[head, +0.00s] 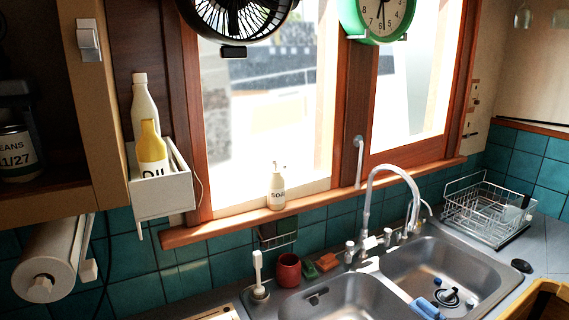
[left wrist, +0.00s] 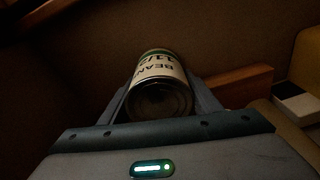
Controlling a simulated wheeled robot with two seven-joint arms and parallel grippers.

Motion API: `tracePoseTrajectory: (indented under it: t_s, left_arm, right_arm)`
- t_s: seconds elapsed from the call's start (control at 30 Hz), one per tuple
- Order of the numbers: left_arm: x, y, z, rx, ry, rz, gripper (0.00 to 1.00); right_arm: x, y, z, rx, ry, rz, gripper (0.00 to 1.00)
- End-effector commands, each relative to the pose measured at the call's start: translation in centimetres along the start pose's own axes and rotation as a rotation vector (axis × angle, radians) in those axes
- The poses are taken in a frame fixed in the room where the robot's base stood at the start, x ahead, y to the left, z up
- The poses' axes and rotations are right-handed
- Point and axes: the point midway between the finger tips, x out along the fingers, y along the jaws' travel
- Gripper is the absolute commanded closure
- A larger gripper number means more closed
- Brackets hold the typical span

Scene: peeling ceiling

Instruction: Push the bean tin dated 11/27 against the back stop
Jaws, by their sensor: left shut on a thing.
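The bean tin (head: 17,155) stands on the dark cupboard shelf at the left edge of the head view. Its cream label reads BEANS and 11/27, and the picture's edge cuts it off. In the left wrist view the tin (left wrist: 160,82) points its round metal end towards the camera. My left gripper (left wrist: 162,92) is shut on it, one finger on each side. A wooden strip (left wrist: 245,82) lies to the right behind the tin; I cannot tell whether it is the back stop or whether the tin touches it. My right gripper is not in view.
The cupboard's side post (head: 100,110) stands right of the tin. A white holder (head: 165,195) with bottles hangs on its outside. A paper roll (head: 45,268) hangs below. A pale boxy thing (left wrist: 295,102) shows at the right in the wrist view.

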Motion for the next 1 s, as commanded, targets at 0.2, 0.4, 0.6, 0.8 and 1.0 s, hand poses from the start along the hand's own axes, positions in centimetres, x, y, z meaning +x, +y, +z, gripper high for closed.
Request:
tracePoseTrajectory:
  t_s: [0.2, 0.4, 0.6, 0.8, 1.0]
  left_arm:
    - [0.0, 0.3, -0.2, 0.001, 0.001, 0.001, 0.74]
    - [0.0, 0.6, -0.5, 0.001, 0.000, 0.000, 0.74]
    - [0.1, 0.8, -0.7, 0.001, 0.000, 0.000, 0.74]
    - [0.1, 1.1, -0.8, 0.001, 0.000, 0.000, 0.74]
    - [0.1, 1.2, -1.0, 0.001, 0.001, 0.000, 0.74]
  right_arm:
    - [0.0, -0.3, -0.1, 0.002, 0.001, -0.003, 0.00]
    - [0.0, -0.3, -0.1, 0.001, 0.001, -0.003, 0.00]
    - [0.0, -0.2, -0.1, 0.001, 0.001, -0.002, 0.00]
    - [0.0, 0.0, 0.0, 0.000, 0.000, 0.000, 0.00]
    - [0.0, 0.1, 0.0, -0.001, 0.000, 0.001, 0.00]
